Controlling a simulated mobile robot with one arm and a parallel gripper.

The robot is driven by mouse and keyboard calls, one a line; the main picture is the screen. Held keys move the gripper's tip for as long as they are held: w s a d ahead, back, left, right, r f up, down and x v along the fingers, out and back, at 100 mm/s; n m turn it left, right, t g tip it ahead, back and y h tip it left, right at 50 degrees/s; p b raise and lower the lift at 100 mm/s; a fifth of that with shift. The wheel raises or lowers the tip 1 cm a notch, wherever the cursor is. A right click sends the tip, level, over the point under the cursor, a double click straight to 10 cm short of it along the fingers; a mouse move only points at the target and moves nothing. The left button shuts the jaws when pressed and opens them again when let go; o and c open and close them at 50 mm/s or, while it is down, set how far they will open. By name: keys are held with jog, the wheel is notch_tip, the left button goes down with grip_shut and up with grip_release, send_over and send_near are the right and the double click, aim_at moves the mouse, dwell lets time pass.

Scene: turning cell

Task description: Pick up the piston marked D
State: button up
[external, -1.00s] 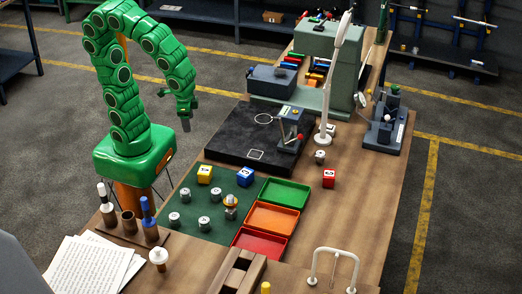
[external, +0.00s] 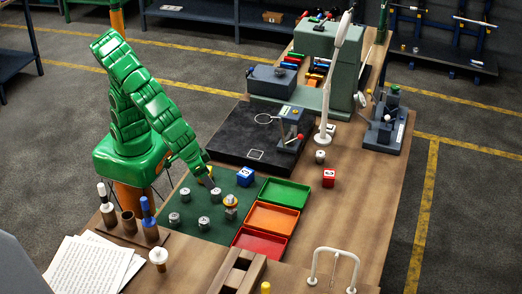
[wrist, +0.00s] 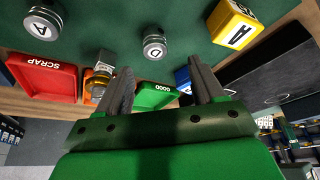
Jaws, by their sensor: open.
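The piston marked D (wrist: 155,45) is a small grey metal cylinder on the green mat (wrist: 100,28), its letter facing up in the wrist view. In the external view it appears to be the grey piston (external: 216,192) beside my gripper (external: 208,183); its letter is too small to be sure there. My gripper (wrist: 161,66) is open and empty in the wrist view. The piston shows beyond the gap between the fingers, apart from them. Another piston marked A (wrist: 42,22) stands further left in the wrist view.
A yellow cube (wrist: 236,22) marked A stands close to the piston. A blue cube (external: 245,176) and an orange-topped part (external: 230,203) are nearby. Green (external: 278,205), orange (external: 291,224) and red (external: 260,253) trays line the mat's right side. More grey pistons stand on the mat.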

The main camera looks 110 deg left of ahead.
aim_at(216, 191)
jog(key=shift+w+d+x, duration=0.15)
jog(key=shift+x, duration=1.8)
jog(key=shift+w+d+x, duration=0.1)
jog(key=shift+d+x, duration=0.1)
jog(key=shift+x, duration=1.8)
jog(key=shift+c, duration=0.2)
jog(key=c, duration=1.1)
jog(key=shift+c, duration=0.2)
jog(key=shift+r, duration=0.1)
